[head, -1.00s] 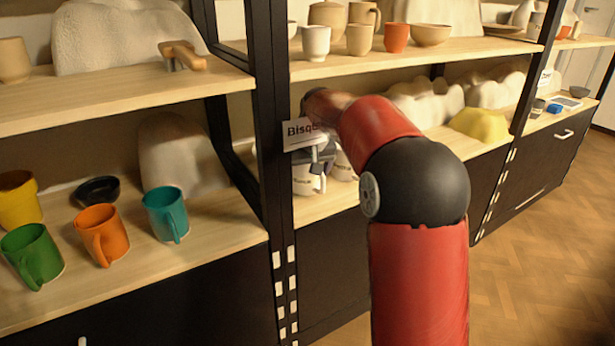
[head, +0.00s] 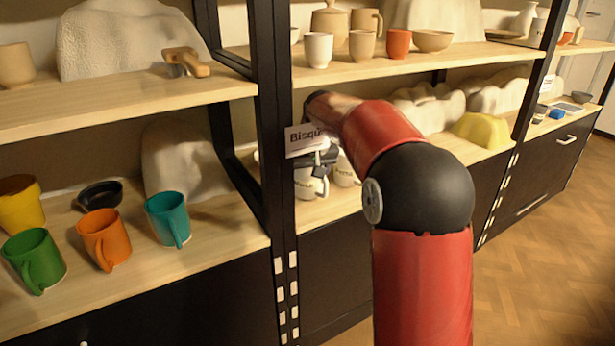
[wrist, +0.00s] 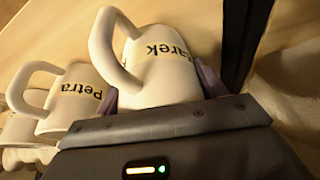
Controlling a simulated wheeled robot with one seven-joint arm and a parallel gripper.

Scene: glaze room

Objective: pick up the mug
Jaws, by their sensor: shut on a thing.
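A white mug (wrist: 165,75) with a name band reading "arek", its first letter partly hidden, is between the fingers of my gripper (wrist: 160,90) in the wrist view. The purple pads press on both sides of its body, and its handle loops up and left, clear of the fingers. In the head view the mug (head: 308,185) shows below my gripper (head: 320,160), on the lower middle shelf just right of the black post. I cannot tell whether its base touches the shelf. A second white mug labelled "Petra" (wrist: 72,100) stands close beside it, also in the head view (head: 345,172).
A "Bisque" sign (head: 303,138) hangs just above my gripper, by the black post (head: 275,140). Green (head: 35,260), orange (head: 104,238) and teal (head: 167,218) mugs stand on the left shelf. An upper shelf (head: 390,66) with pots is overhead. Floor (head: 530,260) is clear at right.

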